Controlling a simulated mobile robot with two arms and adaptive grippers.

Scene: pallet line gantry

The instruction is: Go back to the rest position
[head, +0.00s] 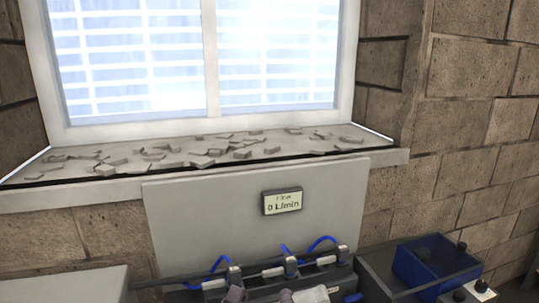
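Neither of my grippers can be made out in the head view. Some small grey and white shapes are cut off at the bottom edge, in front of a row of fittings (290,267) with blue hoses, and I cannot tell what they are. The view faces a grey panel (220,215) on a block wall below a bright window. A small display (282,201) on the panel reads 0 L/min.
A stone window sill (110,185) carries many loose grey chips. A blue bin (435,262) sits in a dark tray at the lower right, beside a box with black knobs (481,286). A grey surface (65,286) lies at the lower left.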

